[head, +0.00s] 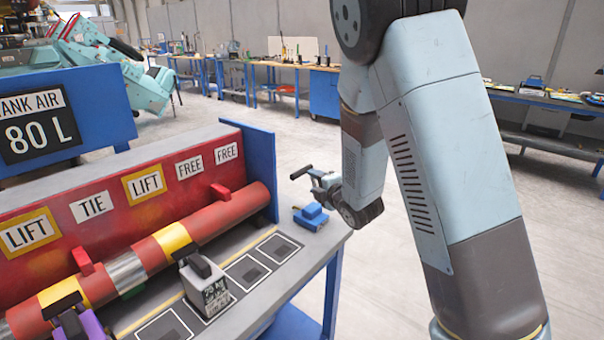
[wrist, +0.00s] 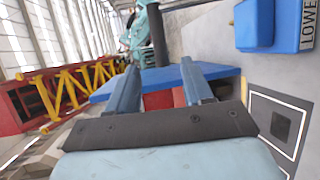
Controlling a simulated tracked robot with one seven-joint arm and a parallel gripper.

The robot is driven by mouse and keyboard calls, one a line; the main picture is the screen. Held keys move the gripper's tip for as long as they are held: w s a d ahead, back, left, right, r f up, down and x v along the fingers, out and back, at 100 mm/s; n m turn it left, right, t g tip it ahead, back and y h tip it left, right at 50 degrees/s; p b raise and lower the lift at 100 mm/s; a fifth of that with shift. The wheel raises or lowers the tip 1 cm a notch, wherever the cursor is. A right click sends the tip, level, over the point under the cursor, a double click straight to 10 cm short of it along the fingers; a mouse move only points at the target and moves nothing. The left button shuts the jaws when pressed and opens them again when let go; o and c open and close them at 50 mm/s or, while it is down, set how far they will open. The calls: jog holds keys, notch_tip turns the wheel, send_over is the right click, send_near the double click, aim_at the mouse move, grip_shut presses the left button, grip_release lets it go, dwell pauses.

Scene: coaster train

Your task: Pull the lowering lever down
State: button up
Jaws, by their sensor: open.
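A blue block (head: 311,217) stands at the right end of the grey bench. In the wrist view the blue block (wrist: 254,24) is at the top right, beside a plate reading "LOWE", cut off by the frame edge. A dark bar, apparently the lever's handle (head: 300,173), sticks out sideways above the block. In the wrist view the dark bar (wrist: 156,35) shows beyond and between the fingertips. My gripper (head: 318,181) is open at this bar, above the block. Its two fingers (wrist: 160,75) stand apart. I cannot tell whether they touch the bar.
A red pipe (head: 217,216) with yellow bands lies along the bench's red label board. A blue end panel (head: 260,165) rises near my gripper. A grey weight (head: 205,286) stands beside marked bench slots (head: 247,269). The blue "TANK AIR 80 L" box (head: 95,95) is left. Floor to the right is clear.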

aim_at(297, 172)
jog(key=x, duration=1.2)
jog(key=shift+w+a+f, duration=0.1)
jog(key=shift+w+f, duration=0.05)
jog(key=shift+w, duration=0.2)
jog(key=shift+c, duration=0.4)
grip_shut()
